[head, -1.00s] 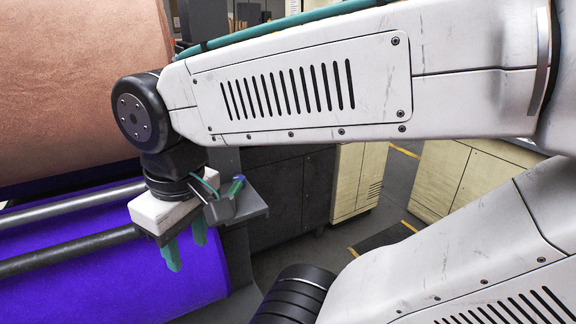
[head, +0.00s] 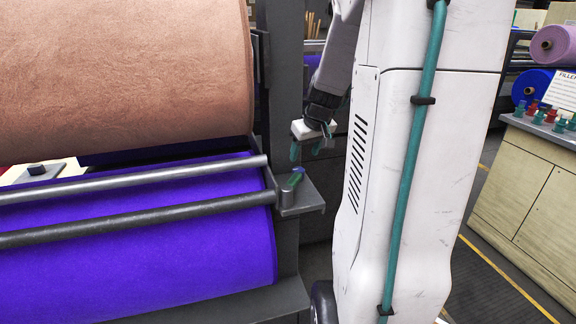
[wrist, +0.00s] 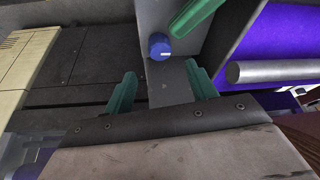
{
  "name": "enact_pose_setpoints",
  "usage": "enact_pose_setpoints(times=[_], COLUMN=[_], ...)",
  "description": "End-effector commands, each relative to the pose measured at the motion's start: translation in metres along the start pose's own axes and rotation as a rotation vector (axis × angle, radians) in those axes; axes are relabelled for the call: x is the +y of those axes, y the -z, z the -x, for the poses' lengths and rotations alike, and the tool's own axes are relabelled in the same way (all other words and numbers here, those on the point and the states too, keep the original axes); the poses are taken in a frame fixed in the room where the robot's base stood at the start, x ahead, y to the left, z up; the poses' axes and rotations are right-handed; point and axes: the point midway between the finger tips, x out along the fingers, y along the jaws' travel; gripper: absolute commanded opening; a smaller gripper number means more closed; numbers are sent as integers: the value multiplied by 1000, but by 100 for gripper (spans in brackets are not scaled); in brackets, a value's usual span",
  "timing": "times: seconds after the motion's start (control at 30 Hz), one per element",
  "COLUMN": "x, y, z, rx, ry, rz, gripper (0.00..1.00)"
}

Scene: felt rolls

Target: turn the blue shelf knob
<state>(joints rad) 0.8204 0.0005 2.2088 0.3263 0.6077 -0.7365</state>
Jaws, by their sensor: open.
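The blue shelf knob (wrist: 159,46) is a small round knob with a pale mark on its face. In the wrist view it is on the grey shelf (wrist: 172,86), beside a green handle (wrist: 195,16). In the head view the shelf (head: 304,200) juts from the machine frame, and the knob (head: 299,170) is a small blue spot by the green handle (head: 294,180). My gripper (head: 307,150) is open and empty, above and slightly right of the shelf in the head view. In the wrist view the knob lies beyond its green fingertips (wrist: 161,85), apart from them.
A purple felt roll (head: 140,265) and two metal bars (head: 130,182) are left of the shelf, below a large tan roll (head: 120,75). A cabinet (head: 530,185) with small coloured pieces on top stands at the right. Floor shows between it and my arm.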

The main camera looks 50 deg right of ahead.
Motion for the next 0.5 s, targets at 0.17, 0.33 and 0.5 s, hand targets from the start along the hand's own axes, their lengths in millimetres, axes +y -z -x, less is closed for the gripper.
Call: enact_pose_setpoints(times=[0.17, 0.33, 0.5], x=[1, 0, 0], y=[-1, -1, -1], z=[-26, -53, -70], rx=[-4, -4, -2], ry=[0, 1, 0], rz=[-1, -1, -1], gripper=[57, 57, 57])
